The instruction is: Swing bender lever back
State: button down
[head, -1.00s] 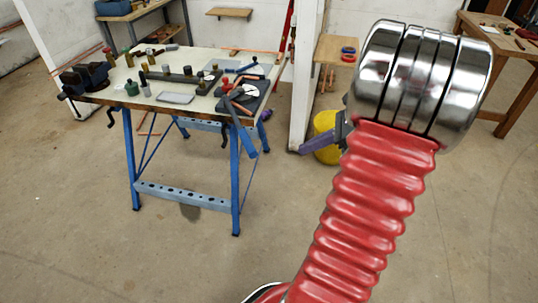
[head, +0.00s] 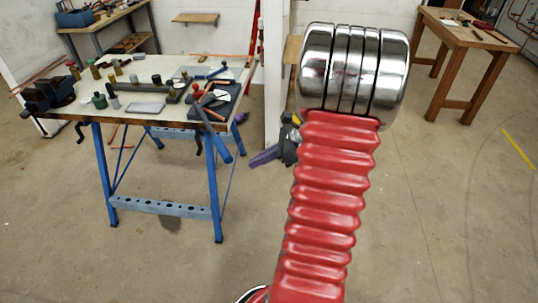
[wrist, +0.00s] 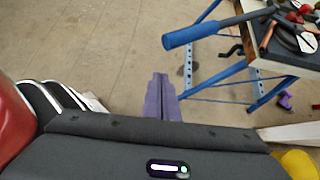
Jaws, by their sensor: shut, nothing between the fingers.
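The bender (head: 212,102) sits on a dark plate at the right end of the workbench. Its lever has a blue handle (head: 220,148) that sticks out past the bench's front right corner, pointing forward and down. In the wrist view the blue handle (wrist: 195,33) crosses the upper middle on a grey rod. My gripper (head: 252,163) has purple fingers and is to the right of the handle in the head view, apart from it. In the wrist view my gripper (wrist: 159,76) is shut and empty, below the handle's end in the picture. My red arm hides part of the background.
The workbench (head: 146,106) on blue trestle legs carries a vice (head: 47,93), fittings and tools. A white post (head: 273,75) stands behind my gripper. A yellow bucket (wrist: 299,164) is at the wrist view's lower right. A wooden table (head: 470,35) stands far right. Front floor is clear.

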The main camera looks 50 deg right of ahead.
jog(key=shift+w+a+r, duration=0.1)
jog(key=shift+w+a, duration=0.55)
jog(key=shift+w, duration=0.25)
jog(key=shift+w+a+r, duration=0.1)
jog(key=shift+w+a, duration=0.5)
jog(key=shift+w, duration=0.3)
